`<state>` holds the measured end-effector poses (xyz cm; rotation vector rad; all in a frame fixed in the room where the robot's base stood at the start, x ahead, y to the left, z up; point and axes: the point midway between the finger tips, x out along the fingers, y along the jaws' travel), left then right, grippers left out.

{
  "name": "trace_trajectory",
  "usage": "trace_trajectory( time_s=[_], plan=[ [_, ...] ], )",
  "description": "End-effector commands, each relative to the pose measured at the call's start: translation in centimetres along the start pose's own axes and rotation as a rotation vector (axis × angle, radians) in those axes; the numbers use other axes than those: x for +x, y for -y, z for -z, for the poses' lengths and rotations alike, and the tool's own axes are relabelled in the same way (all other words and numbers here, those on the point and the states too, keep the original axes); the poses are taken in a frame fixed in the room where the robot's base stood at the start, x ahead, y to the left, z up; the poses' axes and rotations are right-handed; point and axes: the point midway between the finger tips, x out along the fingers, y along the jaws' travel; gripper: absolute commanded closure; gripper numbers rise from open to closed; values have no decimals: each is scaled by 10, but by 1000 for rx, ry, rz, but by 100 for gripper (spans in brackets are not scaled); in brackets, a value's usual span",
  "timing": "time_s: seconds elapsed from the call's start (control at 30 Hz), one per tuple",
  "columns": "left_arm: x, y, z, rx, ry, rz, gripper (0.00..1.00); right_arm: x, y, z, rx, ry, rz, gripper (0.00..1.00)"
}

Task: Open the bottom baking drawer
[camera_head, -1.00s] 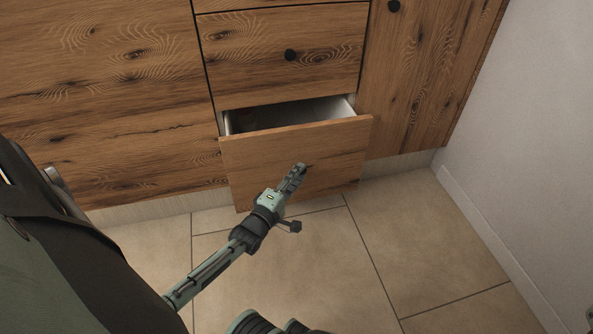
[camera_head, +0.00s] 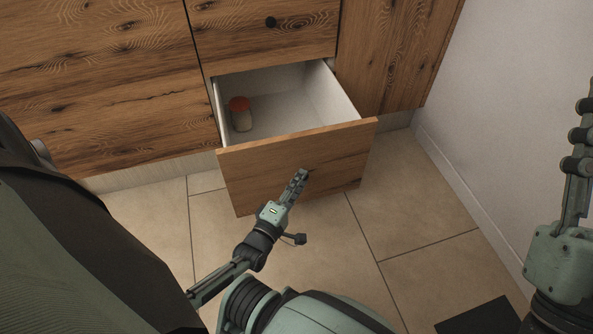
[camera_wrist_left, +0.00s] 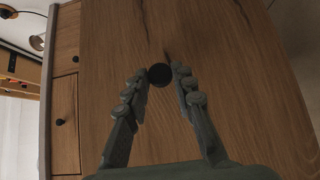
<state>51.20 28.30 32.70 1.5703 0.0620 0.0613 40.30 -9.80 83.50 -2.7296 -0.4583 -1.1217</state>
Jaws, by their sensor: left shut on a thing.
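The bottom drawer (camera_head: 295,160) is pulled well out, showing its white interior and wooden front. My left gripper (camera_head: 300,176) is at the drawer front. In the left wrist view, its fingers (camera_wrist_left: 158,78) are shut on the drawer's round black knob (camera_wrist_left: 160,74), one finger on each side. In the head view the knob is hidden by the gripper. My right gripper (camera_head: 582,135) shows at the right edge, away from the drawer; its finger opening cannot be made out.
A closed drawer with a black knob (camera_head: 271,22) is above. A white wall (camera_head: 500,100) stands to the right.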

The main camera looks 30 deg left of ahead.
Motion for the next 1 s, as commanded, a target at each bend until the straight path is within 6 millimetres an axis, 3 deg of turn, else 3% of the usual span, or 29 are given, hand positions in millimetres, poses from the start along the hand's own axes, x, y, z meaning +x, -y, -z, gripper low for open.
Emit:
trace_trajectory(
  time_s=[0.47,0.5,0.67,1.0],
  plan=[
    [-3,0,-2,-1,-2,0,100,0,0,-3,1,22,1,60],
    [-3,0,-2,-1,-2,0,74,0,0,-3,1,22,1,60],
    [-3,0,-2,0,-1,0,54,0,0,-3,1,22,1,60],
    [-7,0,-2,0,0,1,54,1,1,-3,2,18,1,60]
  ],
)
